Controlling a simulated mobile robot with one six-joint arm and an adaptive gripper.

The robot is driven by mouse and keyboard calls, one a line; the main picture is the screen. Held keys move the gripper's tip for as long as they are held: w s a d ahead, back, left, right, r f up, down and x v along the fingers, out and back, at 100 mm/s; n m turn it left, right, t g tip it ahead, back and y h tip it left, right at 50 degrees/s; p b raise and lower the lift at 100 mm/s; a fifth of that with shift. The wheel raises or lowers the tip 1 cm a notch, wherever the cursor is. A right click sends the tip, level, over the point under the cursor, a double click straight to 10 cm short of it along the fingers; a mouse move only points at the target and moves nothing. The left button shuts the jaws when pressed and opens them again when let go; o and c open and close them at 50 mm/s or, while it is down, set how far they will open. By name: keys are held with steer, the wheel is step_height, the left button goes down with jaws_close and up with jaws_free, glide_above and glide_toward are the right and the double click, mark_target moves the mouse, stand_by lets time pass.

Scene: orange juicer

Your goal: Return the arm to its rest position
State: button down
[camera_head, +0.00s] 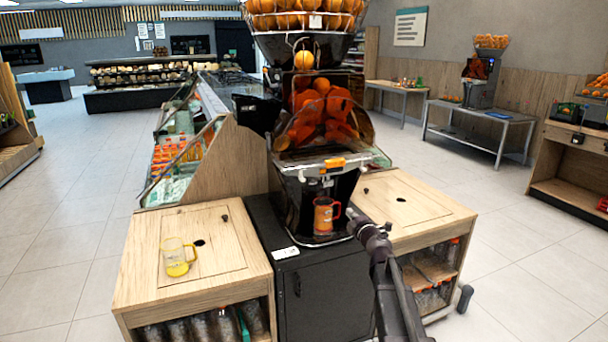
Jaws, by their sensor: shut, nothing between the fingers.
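My gripper (353,213) is shut and empty at the end of my dark arm, which reaches up from the bottom right of centre. It is just right of the handle of an orange mug (323,217); I cannot tell whether it touches it. The orange mug stands upright in the bay of the juicer (310,163), under its spout. The juicer is black, with oranges behind its clear front and a full basket on top.
The right wooden counter (405,205) is clear on top, with bottles on its shelves below. A black cabinet (325,295) stands under the juicer. A refrigerated display (185,150) is behind on the left. Open tiled floor (535,255) lies to the right.

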steer(key=s+d+f+m+g+h, duration=0.45)
steer(key=s+m, duration=0.25)
steer(key=m, duration=0.2)
steer(key=s+d+f+m+g+h, duration=0.3)
steer(key=s+f+m+h, duration=0.25)
steer(key=s+m, duration=0.2)
steer(key=s+a+f+m+g+y, duration=0.25)
steer(key=s+a+f+g, duration=0.3)
steer(key=s, duration=0.45)
steer(key=s+a+f+m+g+y, duration=0.1)
steer(key=s+a+f+g+y, duration=0.25)
steer(key=s+a, duration=0.45)
step_height(320, 180, up, 17)
steer(key=s+d+g+p, duration=0.1)
steer(key=s+d+p, duration=0.1)
steer(key=p, duration=1.5)
steer(key=shift+s, duration=0.15)
